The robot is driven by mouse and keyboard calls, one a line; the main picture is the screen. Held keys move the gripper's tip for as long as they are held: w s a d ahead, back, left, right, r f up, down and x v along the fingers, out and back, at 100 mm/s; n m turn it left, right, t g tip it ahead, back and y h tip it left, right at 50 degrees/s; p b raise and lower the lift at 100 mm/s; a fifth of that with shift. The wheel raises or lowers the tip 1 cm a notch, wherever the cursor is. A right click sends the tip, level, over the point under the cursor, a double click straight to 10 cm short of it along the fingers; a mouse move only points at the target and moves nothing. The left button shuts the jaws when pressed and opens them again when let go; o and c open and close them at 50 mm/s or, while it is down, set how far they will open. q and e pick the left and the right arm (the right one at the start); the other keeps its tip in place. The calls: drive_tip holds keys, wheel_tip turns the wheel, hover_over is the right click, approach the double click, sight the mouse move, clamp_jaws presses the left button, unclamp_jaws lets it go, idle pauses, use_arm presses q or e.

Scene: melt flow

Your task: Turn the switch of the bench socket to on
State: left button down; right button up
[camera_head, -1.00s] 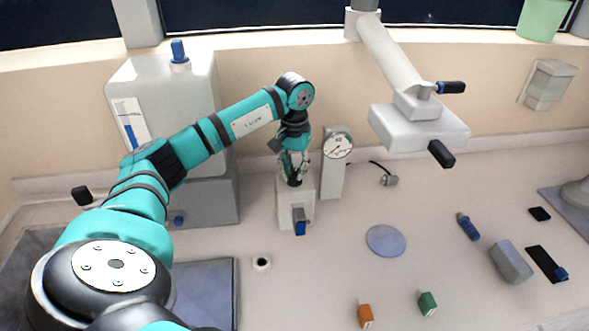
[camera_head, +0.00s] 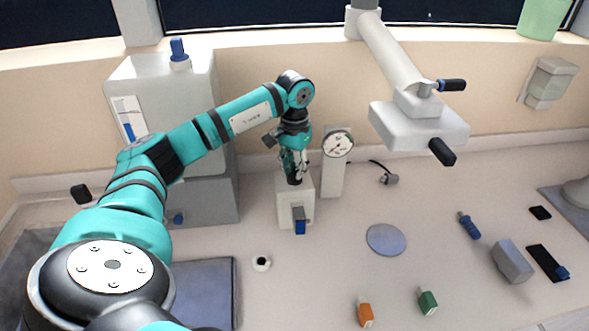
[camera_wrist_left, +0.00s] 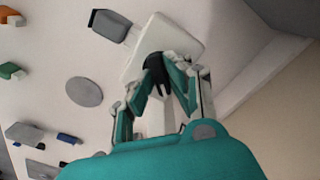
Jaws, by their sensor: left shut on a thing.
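A small white box (camera_head: 297,212) stands on the bench in the middle, with a grey and blue lever-like piece (camera_head: 299,220) on its front. My left gripper (camera_head: 294,180) points down onto the box's top. In the left wrist view, its fingers (camera_wrist_left: 160,85) are closed in on a small black part (camera_wrist_left: 157,66) at the white box (camera_wrist_left: 188,42). The fingers cover most of that part, so its turn position cannot be told. No label shows which item is the bench socket or its switch. My right gripper is out of view.
A white post with a round dial (camera_head: 338,146) stands right behind the box. A large white and grey machine (camera_head: 205,200) is at left. A white arm-mounted head (camera_head: 418,128) hangs at right. A grey disc (camera_head: 386,240) and small orange (camera_head: 365,315) and green (camera_head: 428,302) items lie in front.

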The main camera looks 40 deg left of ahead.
sight(294, 171)
use_arm(q)
drive_tip(key=m, duration=0.2)
drive_tip(key=shift+m, duration=0.4)
drive_tip(key=c, duration=1.2)
unclamp_jaws()
drive_tip(key=shift+r, duration=0.1)
drive_tip(key=shift+r+p, duration=2.7)
drive_tip(key=shift+r, duration=1.25)
drive_tip(key=o, duration=0.6)
drive_tip(key=shift+c, duration=0.2)
